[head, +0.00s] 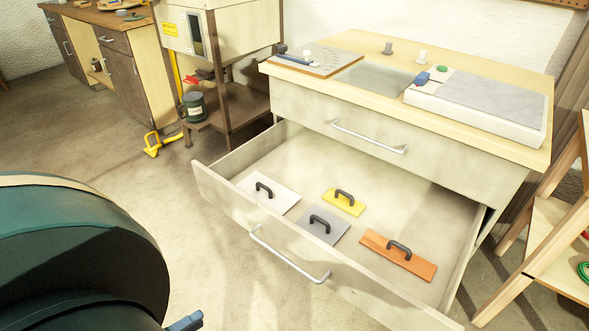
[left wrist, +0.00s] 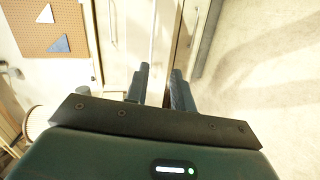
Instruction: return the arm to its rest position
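My left arm (head: 75,250), dark green, fills the lower left of the head view. Only a blue-grey fingertip of my left gripper (head: 186,322) shows there, at the bottom edge, left of the open drawer's front. In the left wrist view both fingers of my left gripper (left wrist: 158,88) stand apart with a gap between them. Nothing is seen held in the gap; a brown upright strip shows beyond it. My right gripper is in neither view.
A drawer (head: 400,205) stands pulled out under the worktop (head: 375,45), holding several handled plates. A stand with a shelf (head: 240,103) is behind it, a yellow jack-like thing (head: 155,143) beside that. A wooden rack (head: 560,240) stands at right. Floor left of the drawer is clear.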

